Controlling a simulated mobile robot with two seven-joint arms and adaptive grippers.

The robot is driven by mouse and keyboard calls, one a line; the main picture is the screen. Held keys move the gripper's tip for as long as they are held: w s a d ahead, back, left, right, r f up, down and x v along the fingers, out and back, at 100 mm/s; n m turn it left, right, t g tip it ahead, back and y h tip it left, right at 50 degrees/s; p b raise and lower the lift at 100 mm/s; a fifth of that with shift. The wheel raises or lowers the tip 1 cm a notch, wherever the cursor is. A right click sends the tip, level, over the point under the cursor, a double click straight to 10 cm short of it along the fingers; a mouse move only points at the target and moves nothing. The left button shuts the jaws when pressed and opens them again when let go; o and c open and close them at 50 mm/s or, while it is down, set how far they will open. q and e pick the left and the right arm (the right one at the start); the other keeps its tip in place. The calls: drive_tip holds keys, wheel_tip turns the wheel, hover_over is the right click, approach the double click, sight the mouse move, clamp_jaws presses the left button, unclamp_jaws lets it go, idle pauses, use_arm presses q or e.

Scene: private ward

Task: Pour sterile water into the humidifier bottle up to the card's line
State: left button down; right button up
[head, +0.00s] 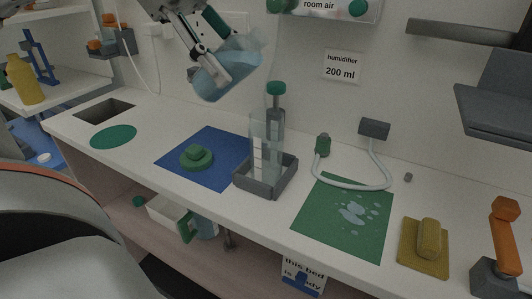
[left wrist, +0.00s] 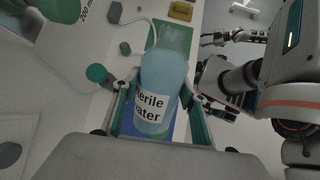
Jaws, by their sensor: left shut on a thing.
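My left gripper (head: 214,78) is shut on the sterile water bottle (head: 232,68), a translucent blue bottle held tilted high above the counter. In the left wrist view its label faces the camera (left wrist: 153,108), between my two fingers. The humidifier bottle (head: 257,135), a clear upright container with pale marks, stands in a grey holder (head: 265,190), below and right of the held bottle. Its water level is unclear. I see no stream between them. The card (head: 341,67) on the wall reads "humidifier 200 ml". My right arm shows in the left wrist view, its gripper (left wrist: 218,103) unclear.
A green cap-like piece (head: 197,157) sits on a blue mat (head: 222,178). A green mat (head: 325,228) bears pale wet-looking spots. A white tube (head: 352,187) curves behind it. A yellow item (head: 428,235) and an orange-handled device (head: 503,230) stand right. A counter opening (head: 103,110) lies left.

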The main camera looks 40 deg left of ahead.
use_arm(q)
drive_tip(key=shift+a+f+y, duration=0.1)
drive_tip(key=shift+y, duration=0.2)
drive_tip(key=shift+f, duration=0.1)
drive_tip(key=shift+y, duration=0.3)
drive_tip(key=shift+a, duration=0.1)
drive_tip(key=shift+f+y, duration=0.25)
drive_tip(key=shift+y, duration=0.25)
drive_tip(key=shift+a+f+g, duration=0.1)
drive_tip(key=shift+g, duration=0.2)
drive_tip(key=shift+f+y+p, duration=0.2)
drive_tip(key=shift+y+p, duration=0.1)
drive_tip(key=shift+y, duration=0.3)
